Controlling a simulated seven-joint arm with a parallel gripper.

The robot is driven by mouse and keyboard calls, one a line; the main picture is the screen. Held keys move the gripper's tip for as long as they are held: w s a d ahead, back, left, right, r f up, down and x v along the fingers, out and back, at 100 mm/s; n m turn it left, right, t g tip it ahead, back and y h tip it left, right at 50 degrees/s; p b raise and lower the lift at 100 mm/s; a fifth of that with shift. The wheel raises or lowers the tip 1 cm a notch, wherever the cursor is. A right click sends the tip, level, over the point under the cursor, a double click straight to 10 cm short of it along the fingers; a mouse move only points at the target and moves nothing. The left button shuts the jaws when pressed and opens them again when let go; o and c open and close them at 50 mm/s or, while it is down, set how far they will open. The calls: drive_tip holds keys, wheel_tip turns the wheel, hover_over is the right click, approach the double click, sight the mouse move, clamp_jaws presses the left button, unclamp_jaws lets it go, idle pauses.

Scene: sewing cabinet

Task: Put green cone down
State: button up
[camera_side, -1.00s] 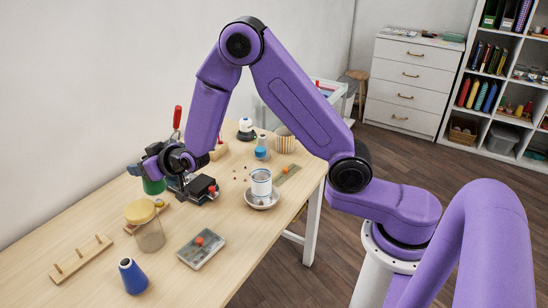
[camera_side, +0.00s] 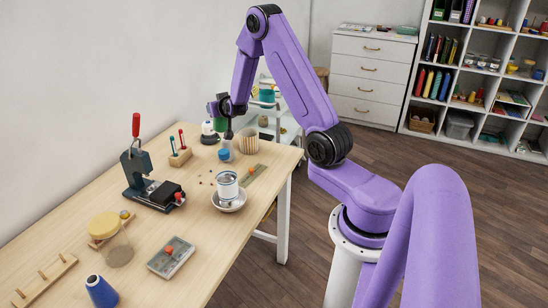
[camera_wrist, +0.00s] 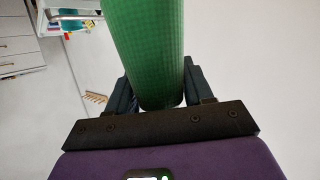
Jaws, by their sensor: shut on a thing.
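The green cone (camera_side: 219,123) is held up above the far end of the wooden table, near the wall. My gripper (camera_side: 214,107) is shut on it. In the wrist view the green cone (camera_wrist: 145,45) fills the upper middle between the two dark fingers of my gripper (camera_wrist: 160,92). Its surface looks finely ridged, and one end lies out of that view. In the side view the cone is small and partly hidden by my wrist.
Below and around the cone stand a white spool on a dark base (camera_side: 209,134), a blue-topped jar (camera_side: 226,150) and a striped container (camera_side: 249,140). A black press with a red handle (camera_side: 140,170) stands nearer. A blue cone (camera_side: 101,292) and peg rack (camera_side: 44,281) are in front.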

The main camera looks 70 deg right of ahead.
drive_tip(key=s+d+m+g+h, duration=0.3)
drive_tip(key=s+d+m+g, duration=0.1)
drive_tip(key=s+d, duration=1.1)
drive_tip(key=shift+w+d+f, duration=0.35)
drive_tip(key=shift+f, duration=2.65)
drive_tip(key=shift+w+d+f, duration=0.3)
drive_tip(key=shift+f, duration=2.65)
drive_tip(key=shift+w+d+f, duration=0.35)
drive_tip(key=shift+f, duration=2.65)
drive_tip(key=shift+f, duration=0.15)
drive_tip(key=o, duration=1.1)
drive_tip(key=shift+c, duration=0.2)
drive_tip(key=shift+a+r, duration=0.1)
drive_tip(key=shift+r, duration=0.1)
drive_tip(key=v, duration=1.1)
drive_tip(key=shift+s+a, duration=0.3)
